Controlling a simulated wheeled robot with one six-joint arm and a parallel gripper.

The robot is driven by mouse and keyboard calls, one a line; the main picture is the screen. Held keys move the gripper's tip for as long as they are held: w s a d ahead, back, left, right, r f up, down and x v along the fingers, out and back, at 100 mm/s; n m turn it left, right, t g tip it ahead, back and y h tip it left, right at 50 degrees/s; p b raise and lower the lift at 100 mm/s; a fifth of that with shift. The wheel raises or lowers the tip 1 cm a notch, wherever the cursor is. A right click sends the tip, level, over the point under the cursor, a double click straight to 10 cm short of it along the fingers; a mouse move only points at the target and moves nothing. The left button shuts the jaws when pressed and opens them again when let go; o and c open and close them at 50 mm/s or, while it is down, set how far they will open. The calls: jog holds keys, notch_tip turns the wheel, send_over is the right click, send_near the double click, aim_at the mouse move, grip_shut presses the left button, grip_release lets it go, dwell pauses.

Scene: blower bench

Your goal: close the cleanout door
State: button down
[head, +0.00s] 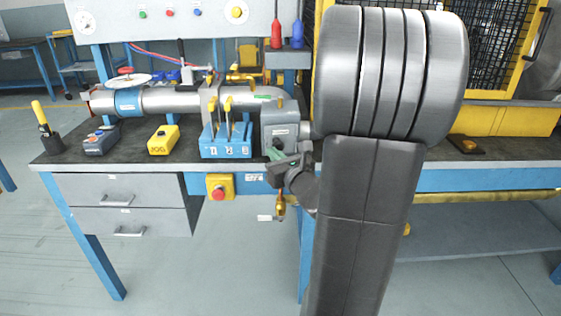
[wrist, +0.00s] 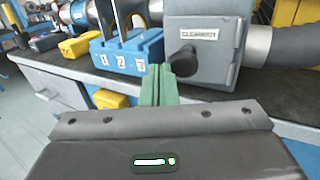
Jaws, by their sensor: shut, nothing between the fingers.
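The box also shows in the head view (head: 281,118), just above my gripper. I cannot tell whether the door stands slightly ajar or sits flush. My gripper (wrist: 160,72) has green fingers that are shut and empty. In the wrist view the fingertips are just left of the knob; whether they touch it is unclear. In the head view my gripper (head: 273,154) is at the bench's front edge, partly hidden by my arm.
A blue block numbered 1, 2, 3 with upright levers (head: 226,140) stands left of the door. A yellow box (head: 163,139) is farther left. A red stop button (head: 218,192) and a brass hanging part (head: 281,205) are below the bench edge. My arm hides the bench's middle right.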

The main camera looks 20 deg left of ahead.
jog(key=shift+w+a+b, duration=0.35)
jog(key=shift+a, duration=0.5)
